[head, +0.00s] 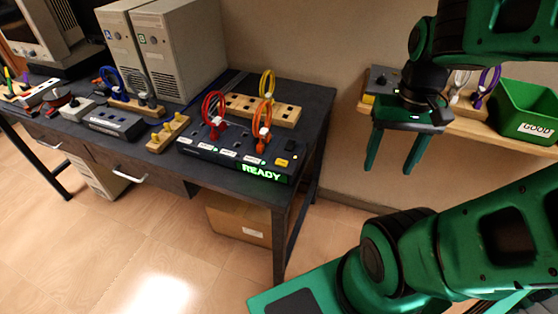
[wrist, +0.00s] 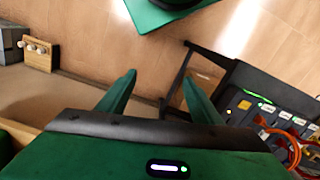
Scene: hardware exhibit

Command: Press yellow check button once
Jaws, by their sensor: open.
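A small yellow button (head: 282,162) sits on the right end of a dark test panel (head: 212,156) at the desk's front right corner. The panel has a green lit "READY" sign (head: 262,173) on its front face. The yellow button also shows in the wrist view (wrist: 245,105), to the right of my fingers. My gripper (head: 394,168) is open and empty, with green fingers pointing down. It is in the air to the right of the desk, apart from the panel. In the wrist view my gripper (wrist: 160,88) has nothing between its fingertips.
Red (head: 214,110) and orange (head: 263,122) cable loops stand up from the panel, left of the button. A yellow loop (head: 267,84) stands behind on a wooden block. A shelf with a green "GOOD" bin (head: 526,110) is at the right. Open floor lies in front of the desk.

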